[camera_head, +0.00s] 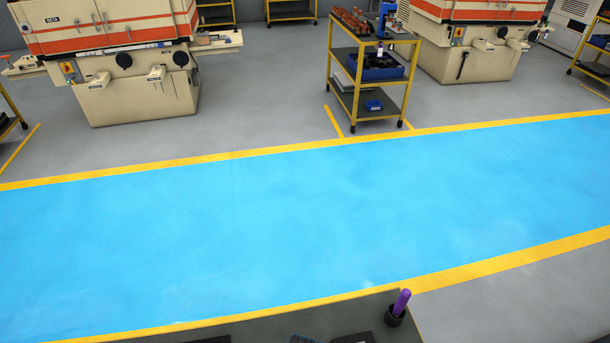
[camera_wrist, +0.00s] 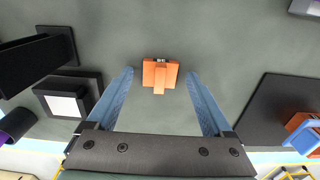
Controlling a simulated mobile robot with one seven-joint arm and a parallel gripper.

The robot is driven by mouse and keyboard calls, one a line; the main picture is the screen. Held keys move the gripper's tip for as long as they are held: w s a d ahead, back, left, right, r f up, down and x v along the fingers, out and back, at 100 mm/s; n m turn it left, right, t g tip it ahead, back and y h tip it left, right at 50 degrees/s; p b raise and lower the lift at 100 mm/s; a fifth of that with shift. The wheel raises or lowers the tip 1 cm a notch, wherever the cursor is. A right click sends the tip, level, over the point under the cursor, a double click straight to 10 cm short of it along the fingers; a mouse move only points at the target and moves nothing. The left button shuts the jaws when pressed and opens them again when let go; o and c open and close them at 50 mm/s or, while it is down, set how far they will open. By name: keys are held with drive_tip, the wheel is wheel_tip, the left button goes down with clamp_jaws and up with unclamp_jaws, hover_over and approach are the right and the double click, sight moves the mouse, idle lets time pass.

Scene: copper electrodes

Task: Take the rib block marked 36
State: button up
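An orange copper block (camera_wrist: 160,76) with a narrower rib lies on a dark grey-green surface in the wrist view. A small label shows at its upper edge, too small for me to read, so I cannot tell if it says 36. My gripper (camera_wrist: 160,72) is open, with its two blue fingers on either side of the block in the picture. A gap shows between the block and each finger, and nothing is held. I cannot tell how high the fingertips are above the surface. The head view shows neither my gripper nor this block.
In the wrist view, a black box with a white top (camera_wrist: 66,103) lies left and a dark plate (camera_wrist: 275,108) right, with an orange and blue item (camera_wrist: 303,132) beyond. In the head view, a purple-handled item (camera_head: 401,302) stands on the near table; a yellow cart (camera_head: 345,70) holds copper pieces.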

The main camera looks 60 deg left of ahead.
clamp_jaws()
idle(0.3)
wheel_tip(320, 180, up, 10)
idle(0.5)
drive_tip(key=c, duration=0.6)
unclamp_jaws()
clamp_jaws()
drive_tip(key=shift+w+b, duration=0.1)
drive_tip(key=shift+b, duration=0.2)
